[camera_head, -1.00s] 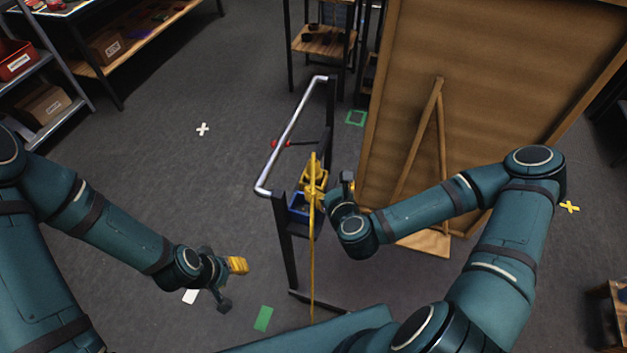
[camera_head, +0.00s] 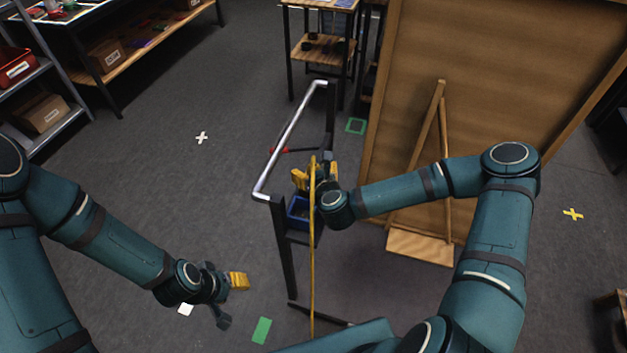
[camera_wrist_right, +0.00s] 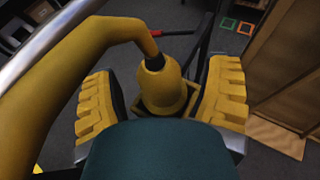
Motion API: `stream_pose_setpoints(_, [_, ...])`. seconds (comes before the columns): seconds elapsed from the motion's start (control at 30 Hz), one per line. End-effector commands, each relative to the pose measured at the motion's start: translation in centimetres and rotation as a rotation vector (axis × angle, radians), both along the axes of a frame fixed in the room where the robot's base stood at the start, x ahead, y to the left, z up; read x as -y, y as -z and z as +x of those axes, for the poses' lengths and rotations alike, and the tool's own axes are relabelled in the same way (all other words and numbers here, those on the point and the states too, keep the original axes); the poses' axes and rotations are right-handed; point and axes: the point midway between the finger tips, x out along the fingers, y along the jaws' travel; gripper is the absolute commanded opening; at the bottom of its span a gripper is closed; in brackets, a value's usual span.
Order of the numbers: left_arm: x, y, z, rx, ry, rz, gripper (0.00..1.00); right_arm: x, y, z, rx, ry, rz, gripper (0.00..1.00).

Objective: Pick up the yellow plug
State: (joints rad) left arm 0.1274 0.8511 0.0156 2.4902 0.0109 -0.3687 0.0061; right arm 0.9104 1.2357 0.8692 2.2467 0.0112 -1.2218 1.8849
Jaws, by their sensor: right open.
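The yellow plug (camera_wrist_right: 163,88) is a bell-shaped body with a dark neck, seated in a square yellow holder in the right wrist view. A thick yellow cable (camera_wrist_right: 45,90) arches from its top to the left; it hangs down in the head view (camera_head: 312,260). My right gripper (camera_wrist_right: 161,82) is open, with one ribbed yellow finger on each side of the plug and visible gaps between. In the head view the right gripper (camera_head: 303,178) is at the rail stand, where the plug is hard to make out. My left gripper (camera_head: 238,281) is low at left, away from the plug.
A stand with a silver rail (camera_head: 290,135) and dark posts surrounds the work spot. A blue bin (camera_head: 298,213) hangs on it, below the right gripper. A large brown board (camera_head: 480,90) with a wooden prop stands close behind.

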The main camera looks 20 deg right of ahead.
Motion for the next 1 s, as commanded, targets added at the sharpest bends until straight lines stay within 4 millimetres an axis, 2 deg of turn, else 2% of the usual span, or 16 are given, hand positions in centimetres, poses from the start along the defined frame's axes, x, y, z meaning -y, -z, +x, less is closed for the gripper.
stream_pose_setpoints(0.27, [0.0,0.0,0.0,-0.001,0.000,0.000,0.47,0.0,0.2,0.4,0.000,-0.001,-0.001,0.76])
stream_pose_setpoints(0.3, [0.0,0.0,0.0,-0.001,0.000,0.000,0.47,0.0,0.2,0.4,0.000,-0.001,-0.001,0.73])
stream_pose_setpoints(0.37, [0.0,0.0,0.0,-0.001,0.000,0.000,0.47,0.0,0.2,0.4,0.000,-0.001,-0.001,0.52])
stream_pose_setpoints(0.5, [0.0,0.0,0.0,-0.001,0.000,0.000,0.47,0.0,0.2,0.4,0.000,-0.001,0.000,0.03])
stream_pose_setpoints(0.53, [0.0,0.0,0.0,-0.001,0.000,0.000,0.47,0.0,0.2,0.4,0.000,-0.001,0.000,0.00])
stream_pose_setpoints(0.87, [0.0,0.0,0.0,0.000,0.000,0.000,0.47,0.0,0.0,0.4,0.001,-0.001,-0.001,0.00])
stream_pose_setpoints(1.0, [0.0,-0.4,0.1,0.002,-0.002,0.000,0.47,0.0,-1.5,0.4,0.003,-0.002,-0.001,0.00])
